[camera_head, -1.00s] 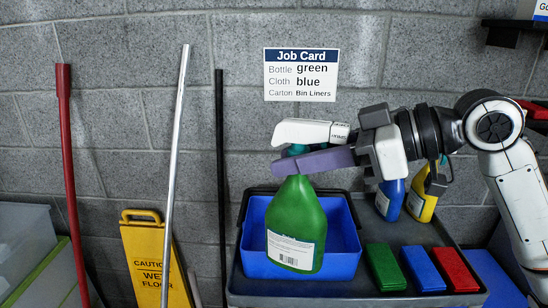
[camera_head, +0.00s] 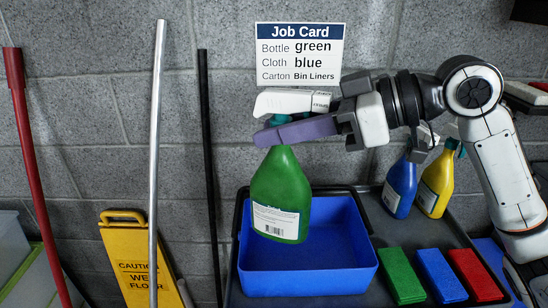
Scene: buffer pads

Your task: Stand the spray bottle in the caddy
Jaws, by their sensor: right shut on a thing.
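The green spray bottle (camera_head: 279,190) has a white trigger head and a pale label, and hangs nearly upright with a slight tilt. My right gripper (camera_head: 285,130) is shut on it at the neck, just under the trigger head. The blue caddy (camera_head: 310,282) is an open box below. The bottle's lower end overlaps the caddy's interior in the picture, clear of the front wall; I cannot tell how high it is above the caddy floor. The job card (camera_head: 299,54) on the wall reads bottle green, cloth blue, carton Bin Liners. My left gripper is not in view.
The caddy stands on a dark tray top (camera_head: 376,285). Blue (camera_head: 399,187) and yellow (camera_head: 436,186) spray bottles stand behind right. Green (camera_head: 401,276), blue (camera_head: 440,276) and red (camera_head: 475,275) blocks lie right of the caddy. Poles and a yellow sign (camera_head: 140,265) are left.

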